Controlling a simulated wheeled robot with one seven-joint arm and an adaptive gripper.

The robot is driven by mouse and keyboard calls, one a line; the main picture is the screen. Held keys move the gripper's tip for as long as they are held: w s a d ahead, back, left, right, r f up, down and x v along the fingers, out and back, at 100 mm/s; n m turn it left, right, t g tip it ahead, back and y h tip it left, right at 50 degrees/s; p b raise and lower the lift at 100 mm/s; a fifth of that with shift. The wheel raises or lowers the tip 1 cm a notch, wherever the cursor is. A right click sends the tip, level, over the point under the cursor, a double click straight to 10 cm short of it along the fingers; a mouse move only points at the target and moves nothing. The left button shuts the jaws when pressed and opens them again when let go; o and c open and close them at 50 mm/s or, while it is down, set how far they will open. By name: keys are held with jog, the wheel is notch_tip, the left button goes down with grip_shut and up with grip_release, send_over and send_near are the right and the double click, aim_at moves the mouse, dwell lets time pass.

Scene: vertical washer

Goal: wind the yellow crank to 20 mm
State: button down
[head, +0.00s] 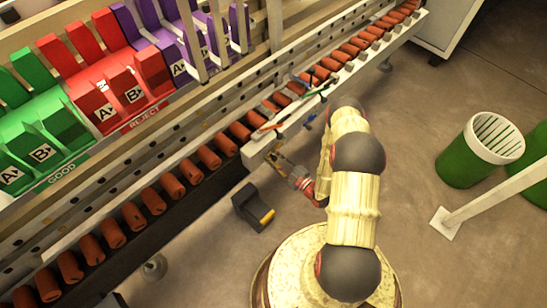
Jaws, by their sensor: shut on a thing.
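My gripper (277,163) is at the front side of the conveyor, just below a pale block on its rail. It is small in the picture and shut on a small part there, which I take to be the yellow crank. The crank is mostly hidden by the fingers, so its angle cannot be made out. No millimetre scale or reading is legible. My arm reaches up from its round base and bends down to the left toward the conveyor.
A roller conveyor (155,200) with orange rollers runs diagonally across the view. Green GOOD bins (40,135) and red REJECT bins (115,85) stand behind it. A black object with a yellow part (250,208) is on the floor. A green basket (470,160) stands right.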

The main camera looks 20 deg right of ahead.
jog(key=shift+d, duration=0.2)
dwell(0.7)
jog(key=c, duration=1.8)
grip_release()
jog(key=shift+o, duration=0.7)
jog(key=shift+a, duration=0.1)
jog(key=v, duration=1.2)
